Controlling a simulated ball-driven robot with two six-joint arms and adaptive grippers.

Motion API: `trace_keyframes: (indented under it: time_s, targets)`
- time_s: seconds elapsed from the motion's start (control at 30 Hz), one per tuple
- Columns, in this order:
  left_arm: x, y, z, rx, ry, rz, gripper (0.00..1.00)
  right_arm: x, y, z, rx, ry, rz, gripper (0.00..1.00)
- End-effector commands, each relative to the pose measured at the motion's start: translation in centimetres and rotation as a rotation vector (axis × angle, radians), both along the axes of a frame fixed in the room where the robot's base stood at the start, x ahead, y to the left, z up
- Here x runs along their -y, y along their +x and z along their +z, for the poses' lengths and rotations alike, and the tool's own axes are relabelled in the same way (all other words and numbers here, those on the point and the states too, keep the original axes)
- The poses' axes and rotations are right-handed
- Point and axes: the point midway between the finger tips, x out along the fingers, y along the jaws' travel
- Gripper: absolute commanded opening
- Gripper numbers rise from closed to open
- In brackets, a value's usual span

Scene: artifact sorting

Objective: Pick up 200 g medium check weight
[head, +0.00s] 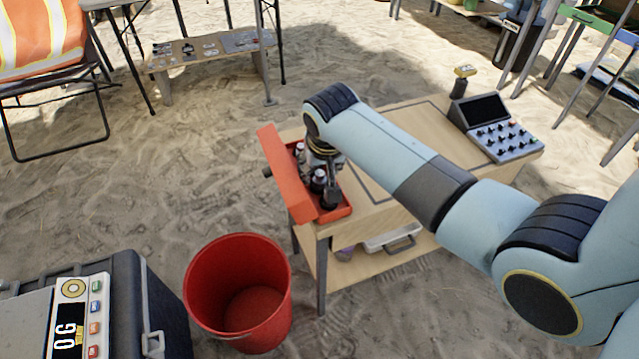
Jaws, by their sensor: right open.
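An open red case (345,212) lies on the near left end of the wooden table, its red lid (283,170) tilted up on the left side. Small metal weights stand inside; one weight (318,181) shows near the middle, and another (299,150) shows toward the back. Which of them is the 200 g medium one I cannot tell. My right gripper (328,188) points down into the case, open, among the weights and close beside the middle one. Its fingers and wrist hide part of the case. My left gripper is not in view.
A control box (495,128) with knobs stands at the table's right end. A red bucket (240,290) stands on the sand in front. A scale (80,315) reading 0 sits on a dark case (160,300) at lower left. Open sand lies left of the table.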

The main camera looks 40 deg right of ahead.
Motion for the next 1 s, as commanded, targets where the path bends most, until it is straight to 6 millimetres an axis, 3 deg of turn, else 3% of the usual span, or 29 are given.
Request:
trace_keyframes:
  time_s: [0.1, 0.33, 0.7, 1.0]
  targets:
    - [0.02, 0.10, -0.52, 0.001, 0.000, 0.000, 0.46, 0.21, 0.39, -1.20, 0.000, 0.000, 0.000, 0.48]
    - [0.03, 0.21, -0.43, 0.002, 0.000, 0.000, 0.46, 0.24, 0.43, -1.26, 0.000, 0.000, 0.000, 0.48]
    - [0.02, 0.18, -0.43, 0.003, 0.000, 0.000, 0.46, 0.24, 0.39, -1.26, -0.001, 0.000, 0.000, 0.01]
    - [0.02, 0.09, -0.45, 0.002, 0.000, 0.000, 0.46, 0.29, 0.30, -1.36, -0.004, -0.002, 0.000, 0.00]
